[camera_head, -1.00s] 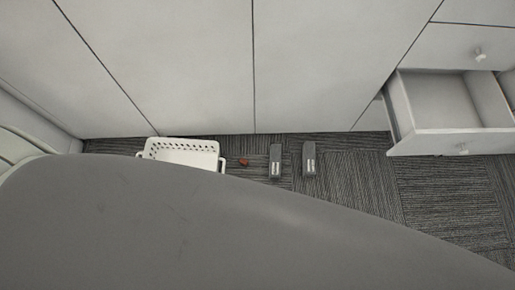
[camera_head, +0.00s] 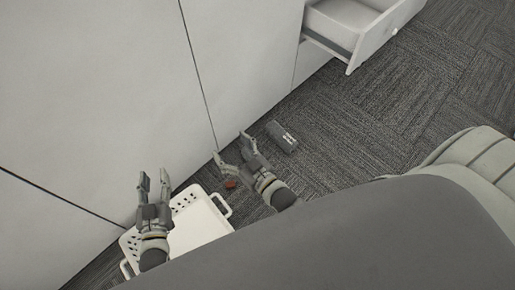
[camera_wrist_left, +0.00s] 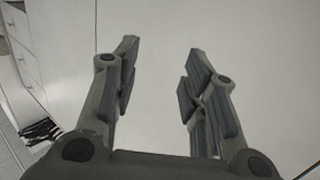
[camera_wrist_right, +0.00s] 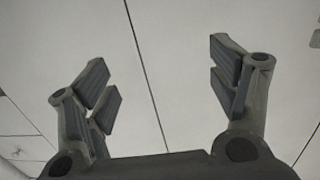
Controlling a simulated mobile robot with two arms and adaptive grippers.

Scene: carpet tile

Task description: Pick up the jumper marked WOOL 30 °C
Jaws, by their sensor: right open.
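A dark grey folded bundle (camera_head: 282,136) with a small white label lies on the carpet in the head view. The label is too small to read, so I cannot tell whether it is the WOOL 30 °C jumper. My left gripper (camera_head: 153,179) is open and empty, above the white basket's left part.
A white basket (camera_head: 205,225) with handles stands on the floor by the cabinet. A small red-brown object (camera_head: 230,184) lies next to it, near my right gripper. An open drawer (camera_head: 350,40) juts out at the top. Carpet (camera_head: 400,110) right of the bundle is clear.

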